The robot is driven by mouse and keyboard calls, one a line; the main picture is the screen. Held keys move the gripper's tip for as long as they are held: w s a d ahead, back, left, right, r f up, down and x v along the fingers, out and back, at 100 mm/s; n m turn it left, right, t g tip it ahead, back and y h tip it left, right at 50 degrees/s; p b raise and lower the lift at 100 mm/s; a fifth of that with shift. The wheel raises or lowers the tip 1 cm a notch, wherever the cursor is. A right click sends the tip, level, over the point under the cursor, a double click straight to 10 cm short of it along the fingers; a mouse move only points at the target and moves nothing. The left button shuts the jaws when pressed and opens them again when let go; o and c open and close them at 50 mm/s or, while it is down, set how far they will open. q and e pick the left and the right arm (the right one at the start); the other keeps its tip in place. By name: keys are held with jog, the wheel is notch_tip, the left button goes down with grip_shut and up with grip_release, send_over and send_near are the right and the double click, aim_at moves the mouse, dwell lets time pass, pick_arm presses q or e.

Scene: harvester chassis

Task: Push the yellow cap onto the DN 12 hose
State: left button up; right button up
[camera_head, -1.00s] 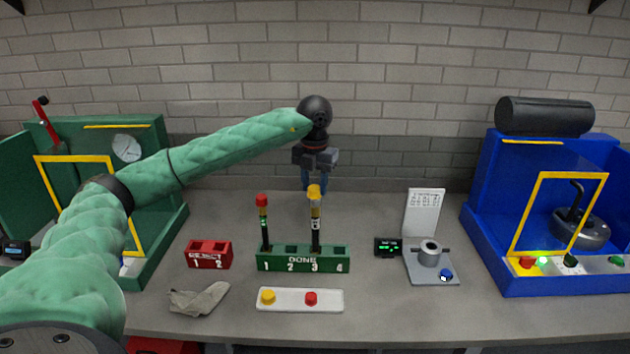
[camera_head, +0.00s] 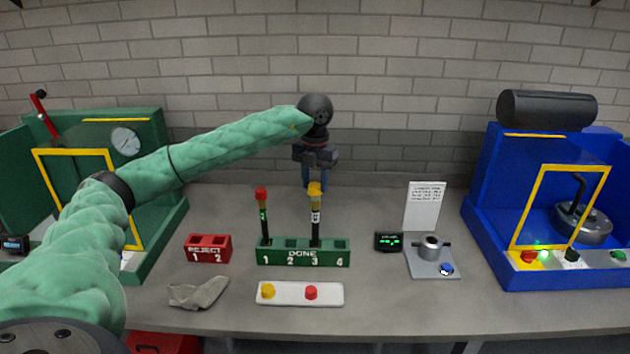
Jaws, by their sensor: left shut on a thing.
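My left gripper (camera_head: 315,180) points straight down above the green DONE rack (camera_head: 303,259). Its fingers are shut on a yellow cap (camera_head: 315,189). The cap is at the top end of a dark hose (camera_head: 315,225) with a yellow band and a white label, which stands upright in slot 3. Cap and hose top appear in line and touching; how far the cap is over the end cannot be told. A red-capped hose (camera_head: 263,215) stands in slot 1. My right gripper is not in view.
A white tray (camera_head: 285,299) holds a yellow and a red cap in front. A red REJECT rack (camera_head: 208,248) and a grey cloth (camera_head: 198,292) lie left. A gauge stand (camera_head: 432,262) and blue machine (camera_head: 490,220) are right; a green machine (camera_head: 150,190) is left.

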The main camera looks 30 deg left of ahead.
pick_arm(q)
jog(key=shift+f, duration=0.3)
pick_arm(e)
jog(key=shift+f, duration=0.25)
pick_arm(q)
jog(key=shift+f+b, duration=0.35)
jog(key=shift+b, duration=0.1)
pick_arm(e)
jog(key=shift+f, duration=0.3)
pick_arm(q)
jog(key=shift+f, duration=0.15)
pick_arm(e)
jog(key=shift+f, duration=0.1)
pick_arm(q)
jog(key=o, duration=1)
notch_tip(320, 180, up, 7)
jog(key=b, duration=0.3)
jog(key=shift+r, duration=0.45)
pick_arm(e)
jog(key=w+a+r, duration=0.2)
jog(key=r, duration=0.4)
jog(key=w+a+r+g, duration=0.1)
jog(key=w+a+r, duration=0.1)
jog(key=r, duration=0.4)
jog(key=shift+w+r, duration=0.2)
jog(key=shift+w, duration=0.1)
